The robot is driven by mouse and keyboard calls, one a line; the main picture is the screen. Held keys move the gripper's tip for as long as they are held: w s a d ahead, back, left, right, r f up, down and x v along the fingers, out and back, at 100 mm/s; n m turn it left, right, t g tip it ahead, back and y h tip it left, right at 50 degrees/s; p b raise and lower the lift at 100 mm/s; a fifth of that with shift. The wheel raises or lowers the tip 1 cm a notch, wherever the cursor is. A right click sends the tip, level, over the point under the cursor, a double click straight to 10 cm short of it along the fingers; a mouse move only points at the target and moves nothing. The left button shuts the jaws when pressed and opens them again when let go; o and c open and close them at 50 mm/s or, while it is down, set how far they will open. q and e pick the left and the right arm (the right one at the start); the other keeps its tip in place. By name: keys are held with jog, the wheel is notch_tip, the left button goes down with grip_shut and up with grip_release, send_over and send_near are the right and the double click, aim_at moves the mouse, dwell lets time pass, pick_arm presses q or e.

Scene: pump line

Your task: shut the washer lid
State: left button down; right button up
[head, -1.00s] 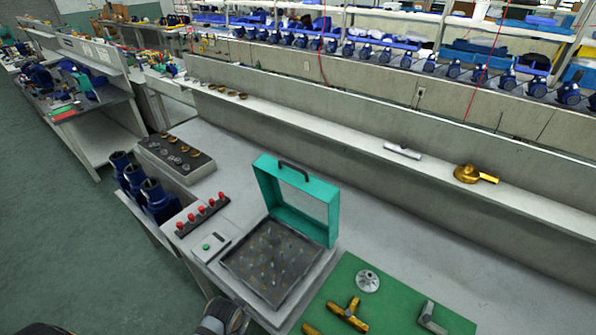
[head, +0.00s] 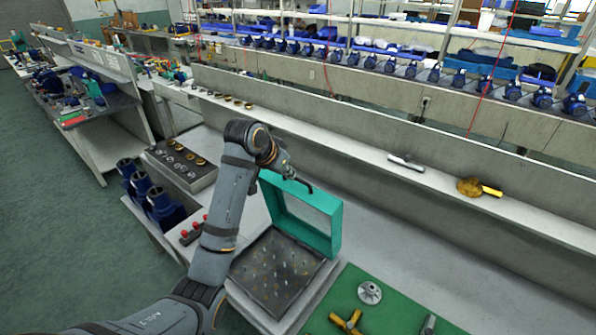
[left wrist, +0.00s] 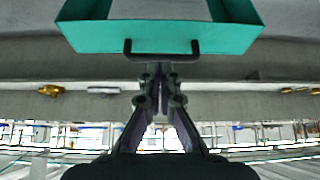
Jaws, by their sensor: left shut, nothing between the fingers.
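The washer lid (head: 336,228) is a teal frame with a clear pane, standing open and upright at the back of the washer (head: 278,275). In the left wrist view the lid (left wrist: 90,38) fills the top, and its dark handle (left wrist: 160,57) runs across the middle. My left gripper (head: 287,171) is at the lid's top edge, beside the handle. In the left wrist view its fingers (left wrist: 158,72) are together and empty, with the tips close to the handle; I cannot tell whether they touch it. My right gripper is not in view.
A green mat (head: 375,300) with a metal flange (head: 369,293) and brass fittings lies right of the washer. Blue pump bodies (head: 160,205) and a tray of rings (head: 180,165) are at the left. A ledge with a brass part (head: 470,187) runs behind the lid.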

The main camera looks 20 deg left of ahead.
pick_arm(q)
notch_tip(320, 180, up, 7)
jog(key=w, duration=0.2)
jog(key=p, duration=0.7)
send_over(299, 185)
jog(key=shift+m+t+h, duration=0.3)
jog(key=shift+t, duration=0.1)
notch_tip(299, 185, down, 9)
jog(key=shift+s, duration=0.1)
jog(key=shift+s+a+f, duration=0.15)
jog(key=shift+s, duration=0.25)
jog(key=shift+w+f, duration=0.2)
jog(key=shift+w, duration=0.05)
